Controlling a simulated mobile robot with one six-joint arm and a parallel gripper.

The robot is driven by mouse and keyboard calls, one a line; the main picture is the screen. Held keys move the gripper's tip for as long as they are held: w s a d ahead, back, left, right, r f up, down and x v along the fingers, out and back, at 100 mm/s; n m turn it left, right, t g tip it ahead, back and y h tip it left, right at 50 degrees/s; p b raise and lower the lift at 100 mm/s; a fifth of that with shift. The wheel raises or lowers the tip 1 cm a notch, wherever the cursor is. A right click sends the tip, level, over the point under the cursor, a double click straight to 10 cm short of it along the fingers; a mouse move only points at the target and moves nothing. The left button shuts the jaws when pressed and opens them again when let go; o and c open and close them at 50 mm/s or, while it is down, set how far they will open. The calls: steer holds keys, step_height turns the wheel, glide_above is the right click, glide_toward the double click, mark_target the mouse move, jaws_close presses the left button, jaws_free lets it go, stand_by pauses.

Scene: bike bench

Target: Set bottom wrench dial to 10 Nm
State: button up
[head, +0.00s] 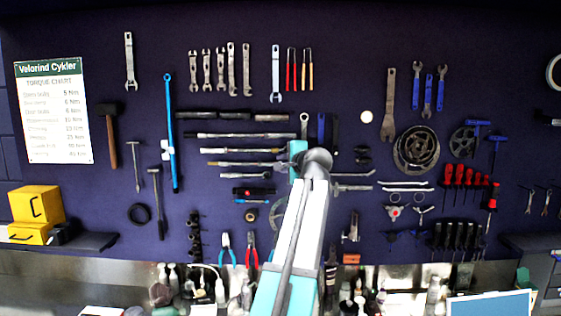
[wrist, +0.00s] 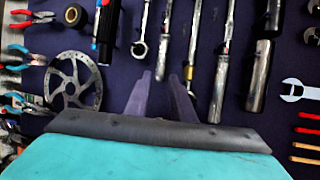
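Several long wrenches hang on the dark wall, lying level in the head view. The lowest long one (head: 235,164) has a light handle, and a shorter tool (head: 240,176) hangs under it. In the wrist view a slim wrench (wrist: 165,35) runs down toward the gap between my fingers, with a longer wrench (wrist: 193,45) to its right. I cannot tell which one the task calls bottom, nor read any dial. My gripper (wrist: 160,78) has its fingers apart, with the slim wrench's lower end at the gap; contact is unclear. In the head view my gripper (head: 296,153) is partly hidden by my arm.
A torque chart (head: 53,110) hangs at the left. A brake disc (wrist: 73,82) and pliers (wrist: 25,58) are left of my fingers in the wrist view. A ring-ended tool (wrist: 139,42) hangs close by on the left. Bottles line the bench below.

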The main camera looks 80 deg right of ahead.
steer(key=shift+x, duration=1)
steer(key=shift+c, duration=0.2)
jaws_close()
steer(key=shift+a, duration=0.15)
steer(key=shift+f, duration=0.1)
